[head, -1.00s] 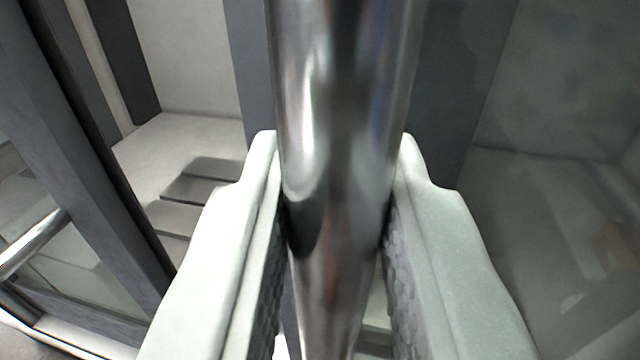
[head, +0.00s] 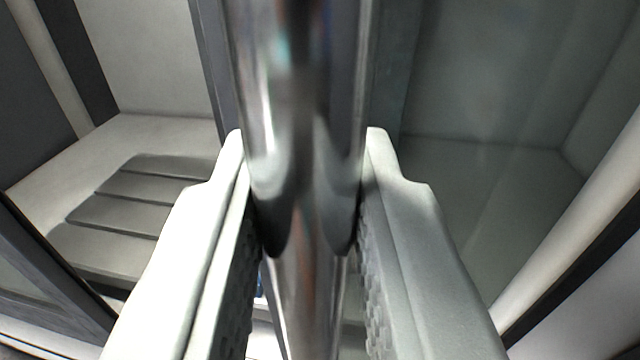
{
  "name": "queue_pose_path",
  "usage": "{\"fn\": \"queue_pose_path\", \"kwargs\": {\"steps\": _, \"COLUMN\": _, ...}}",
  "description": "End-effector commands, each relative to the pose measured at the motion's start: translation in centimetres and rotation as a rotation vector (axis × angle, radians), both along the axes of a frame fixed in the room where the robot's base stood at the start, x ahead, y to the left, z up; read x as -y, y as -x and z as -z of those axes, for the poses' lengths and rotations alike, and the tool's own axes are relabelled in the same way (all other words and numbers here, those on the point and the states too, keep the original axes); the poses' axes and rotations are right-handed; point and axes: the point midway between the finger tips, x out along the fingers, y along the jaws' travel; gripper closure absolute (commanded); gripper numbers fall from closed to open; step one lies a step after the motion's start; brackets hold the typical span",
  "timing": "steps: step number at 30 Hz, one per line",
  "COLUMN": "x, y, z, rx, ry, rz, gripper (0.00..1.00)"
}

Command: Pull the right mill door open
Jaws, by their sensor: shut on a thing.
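My gripper (head: 306,165) is shut on the shiny round vertical handle (head: 305,90) of the right mill door, with one white finger on each side of the bar. The handle fills the middle of the view and hides part of the door behind it. The right mill door shows as a dark frame edge (head: 208,60) left of the handle and a glass pane (head: 480,80) to the right. Left of this door's edge is an open gap into the pale mill interior (head: 150,60).
Grey slats (head: 140,205) lie on the interior floor at left. A dark frame (head: 45,265) with glass stands at the lower left. A pale post (head: 590,210) with a dark edge runs along the right side. The gap on the left looks clear.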

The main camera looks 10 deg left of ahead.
Motion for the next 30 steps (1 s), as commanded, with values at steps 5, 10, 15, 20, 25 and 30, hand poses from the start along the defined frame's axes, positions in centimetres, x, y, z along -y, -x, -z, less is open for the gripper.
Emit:
{"fn": "queue_pose_path", "kwargs": {"steps": 5, "x": -0.1, "y": 0.0, "z": 0.0, "rx": -0.001, "ry": 0.000, "rz": -0.001, "gripper": 0.65}}
{"fn": "queue_pose_path", "kwargs": {"steps": 10, "x": 0.0, "y": 0.0, "z": 0.0, "rx": 0.000, "ry": 0.000, "rz": 0.000, "gripper": 0.61}}
{"fn": "queue_pose_path", "kwargs": {"steps": 15, "x": 0.0, "y": 0.1, "z": 0.0, "rx": 0.000, "ry": 0.000, "rz": 0.000, "gripper": 0.61}}
{"fn": "queue_pose_path", "kwargs": {"steps": 20, "x": 0.2, "y": 1.3, "z": -0.1, "rx": 0.001, "ry": 0.000, "rz": 0.000, "gripper": 0.61}}
{"fn": "queue_pose_path", "kwargs": {"steps": 25, "x": 0.7, "y": 3.5, "z": -0.1, "rx": 0.000, "ry": 0.000, "rz": 0.000, "gripper": 0.61}}
{"fn": "queue_pose_path", "kwargs": {"steps": 30, "x": 1.2, "y": 6.2, "z": -0.1, "rx": 0.001, "ry": 0.000, "rz": 0.000, "gripper": 0.61}}
